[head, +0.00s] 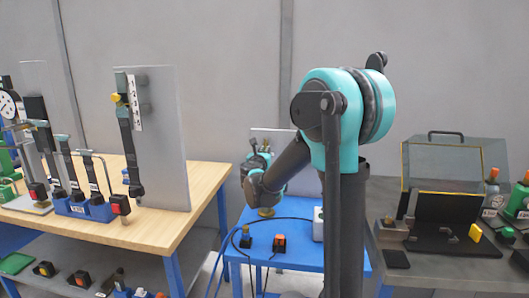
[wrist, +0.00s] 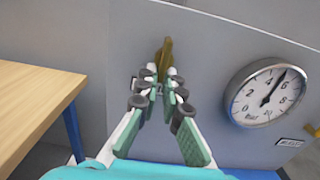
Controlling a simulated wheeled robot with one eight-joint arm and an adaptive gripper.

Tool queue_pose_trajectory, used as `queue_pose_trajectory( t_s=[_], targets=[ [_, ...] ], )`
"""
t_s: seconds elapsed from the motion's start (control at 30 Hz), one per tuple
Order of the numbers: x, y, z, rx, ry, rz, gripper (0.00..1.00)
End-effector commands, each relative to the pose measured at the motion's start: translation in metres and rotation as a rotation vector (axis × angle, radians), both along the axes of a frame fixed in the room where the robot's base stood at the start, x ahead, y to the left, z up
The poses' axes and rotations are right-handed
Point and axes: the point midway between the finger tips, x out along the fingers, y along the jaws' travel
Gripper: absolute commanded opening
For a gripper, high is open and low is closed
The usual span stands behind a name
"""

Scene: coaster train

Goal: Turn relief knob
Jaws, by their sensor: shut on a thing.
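A brass relief knob (wrist: 165,52) stands in front of a grey upright panel (wrist: 205,35) in the wrist view. The fingertips of my gripper (wrist: 158,80) are closed around its lower part, and its top sticks out beyond them. The fingers hide the rest of the knob and how it is mounted. In the head view my gripper (head: 257,158) is over the blue table (head: 305,258), in front of the panel. My arm covers much of that spot, and the knob cannot be made out there.
A round pressure gauge (wrist: 266,92) is on the panel to the right of my gripper, with a small label (wrist: 290,142) below. A wooden bench (head: 180,228) with upright fixtures stands at left. A grey bench (head: 440,272) with an open case stands at right.

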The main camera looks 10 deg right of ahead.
Motion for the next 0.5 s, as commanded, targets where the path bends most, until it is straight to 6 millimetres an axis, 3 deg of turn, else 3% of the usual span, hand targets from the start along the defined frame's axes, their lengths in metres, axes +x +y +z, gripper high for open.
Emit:
queue_pose_trajectory(
  t_s=[0.1,0.13,0.3,0.5],
  targets=[
    [0.0033,-0.0019,0.0039,-0.008,-0.003,-0.005,0.00],
    [0.0033,-0.0019,0.0039,-0.008,-0.003,-0.005,0.10],
    [0.0026,-0.0013,0.0033,-0.007,-0.003,-0.004,0.31],
    [0.0017,-0.0001,0.0023,-0.005,-0.002,-0.001,0.31]
  ],
)
